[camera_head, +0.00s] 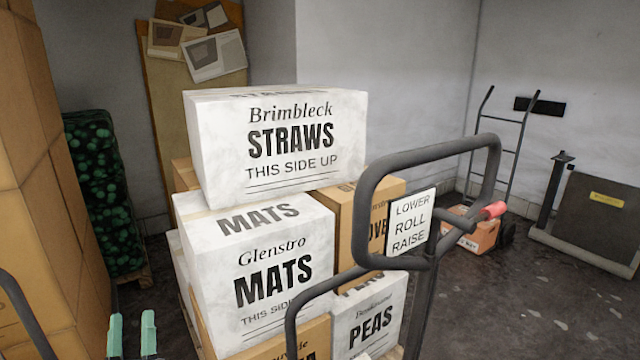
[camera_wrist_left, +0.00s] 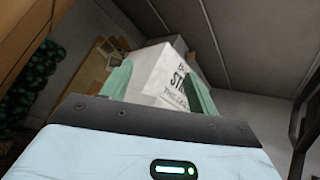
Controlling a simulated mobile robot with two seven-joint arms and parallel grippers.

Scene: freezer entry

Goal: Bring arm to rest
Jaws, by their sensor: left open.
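My left gripper (camera_head: 131,336) shows at the bottom left of the head view as two pale green fingertips, apart and with nothing between them. In the left wrist view the fingers (camera_wrist_left: 158,88) stand apart, and the white Straws box (camera_wrist_left: 165,78) shows beyond them. I cannot tell the exact distance, but no contact with the box is visible. In the head view the gripper is left of and lower than the stacked boxes. My right gripper is in neither view.
The Straws box (camera_head: 275,140) tops a stack with a Mats box (camera_head: 260,265) and a Peas box (camera_head: 368,318). A dark handle frame (camera_head: 430,155) rises in front. Tall cartons (camera_head: 40,170) stand at left. A hand truck (camera_head: 510,150) stands at the back wall.

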